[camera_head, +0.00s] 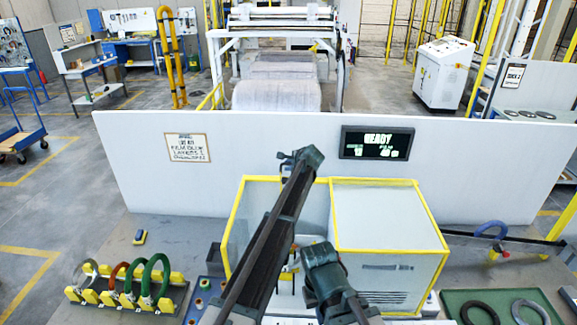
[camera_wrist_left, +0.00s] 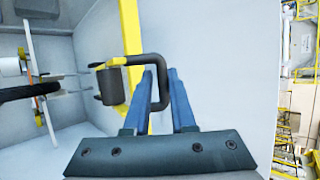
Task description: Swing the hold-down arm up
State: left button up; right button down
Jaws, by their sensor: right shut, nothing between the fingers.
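In the left wrist view a black bent handle (camera_wrist_left: 143,58) loops out beside a dark cylinder (camera_wrist_left: 110,87) with a small yellow piece (camera_wrist_left: 112,62) above it. This looks like the end of the hold-down arm; the rest of that arm is not clear. My left gripper (camera_wrist_left: 161,72) has its two blue fingers on either side of the handle's upright part. Whether they clamp it is unclear. In the head view my left gripper (camera_head: 290,158) is high over the yellow-edged enclosure, the handle hidden. My right gripper (camera_head: 318,254) is shut and empty, low in front of the enclosure.
Coils (camera_head: 155,277) stand in a rack at left; a green mat (camera_head: 455,300) with rings lies at right.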

pick_arm(q)
jog(key=shift+o, duration=1.3)
